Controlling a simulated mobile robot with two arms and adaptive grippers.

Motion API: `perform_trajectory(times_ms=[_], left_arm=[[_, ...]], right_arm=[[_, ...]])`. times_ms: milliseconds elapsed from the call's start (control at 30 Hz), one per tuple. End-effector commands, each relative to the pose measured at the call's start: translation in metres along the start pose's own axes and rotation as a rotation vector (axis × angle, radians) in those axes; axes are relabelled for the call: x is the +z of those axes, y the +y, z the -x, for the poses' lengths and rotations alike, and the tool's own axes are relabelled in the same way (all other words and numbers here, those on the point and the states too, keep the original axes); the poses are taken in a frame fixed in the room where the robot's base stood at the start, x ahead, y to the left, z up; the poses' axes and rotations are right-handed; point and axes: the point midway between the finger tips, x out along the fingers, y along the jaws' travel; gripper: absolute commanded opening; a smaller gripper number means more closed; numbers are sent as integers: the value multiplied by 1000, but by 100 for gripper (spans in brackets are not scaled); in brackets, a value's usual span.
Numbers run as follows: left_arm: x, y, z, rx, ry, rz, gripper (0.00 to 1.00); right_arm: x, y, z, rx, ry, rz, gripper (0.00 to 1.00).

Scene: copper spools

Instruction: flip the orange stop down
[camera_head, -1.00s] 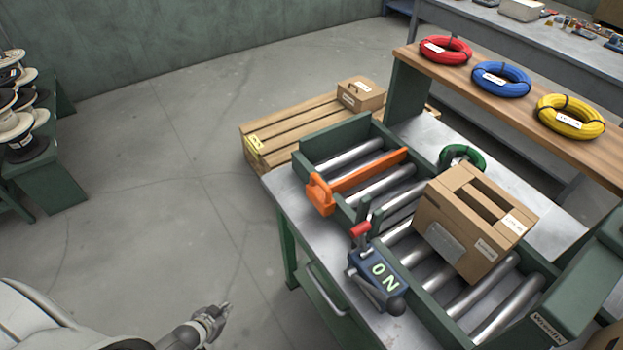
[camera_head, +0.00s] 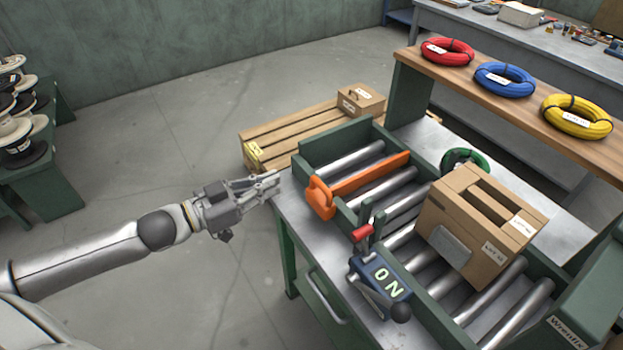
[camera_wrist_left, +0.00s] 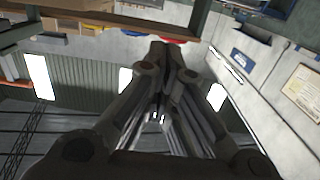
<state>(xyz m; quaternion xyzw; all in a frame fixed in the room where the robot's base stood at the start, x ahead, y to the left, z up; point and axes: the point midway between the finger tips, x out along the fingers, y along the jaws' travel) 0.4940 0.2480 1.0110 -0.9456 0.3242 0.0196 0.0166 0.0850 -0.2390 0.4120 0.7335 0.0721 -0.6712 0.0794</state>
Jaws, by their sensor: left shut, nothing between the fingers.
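The orange stop (camera_head: 358,180) is a long bar lying across the roller conveyor (camera_head: 420,285), with a thick orange end piece (camera_head: 320,197) outside the conveyor's near-left side wall. My left gripper (camera_head: 276,183) reaches in from the left and is shut with nothing in it. Its fingertips are just left of the orange end piece, apart from it in the picture. In the left wrist view the closed fingers (camera_wrist_left: 160,60) fill the middle, and the stop is not recognisable there. My right gripper is not in view.
A red-tipped lever (camera_head: 362,232) and a blue ON switch (camera_head: 380,278) stand at the conveyor's near side. A wooden pallet (camera_head: 300,133) with a small box lies beyond. Red, blue and yellow coils rest on a shelf (camera_head: 505,90).

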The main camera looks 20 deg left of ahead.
Motion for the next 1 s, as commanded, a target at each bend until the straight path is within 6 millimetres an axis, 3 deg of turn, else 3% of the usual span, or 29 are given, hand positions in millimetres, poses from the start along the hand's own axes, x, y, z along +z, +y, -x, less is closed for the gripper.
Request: perform_trajectory(times_ms=[367, 1000], left_arm=[[-1, -2, -12, -4, 3, -2, 0], [-3, -2, -92, -4, 3, -2, 0]], right_arm=[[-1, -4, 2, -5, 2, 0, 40], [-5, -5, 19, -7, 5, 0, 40]])
